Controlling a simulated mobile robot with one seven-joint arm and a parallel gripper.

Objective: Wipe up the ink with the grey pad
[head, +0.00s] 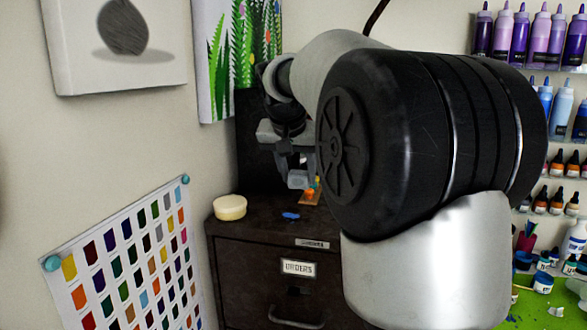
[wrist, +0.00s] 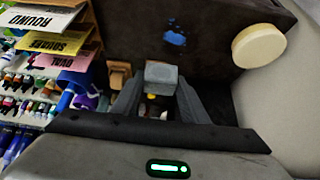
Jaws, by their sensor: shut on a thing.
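The grey pad (head: 298,179) is a small block held between the fingertips of my gripper (head: 296,168). It also shows in the wrist view (wrist: 161,75), between the two fingers of my gripper (wrist: 160,88). The blue ink (head: 291,216) is a small splotch on the dark cabinet top, and it also shows in the wrist view (wrist: 175,38). The pad appears above the cabinet top and apart from the ink. My arm hides the right part of the cabinet in the head view.
A round cream-coloured tub or disc (head: 230,207) sits at the cabinet's left edge. A small wooden stand (head: 311,196) is close to the pad. The dark drawer cabinet (head: 262,255) stands near the wall. Bottle shelves (head: 528,40) are at right.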

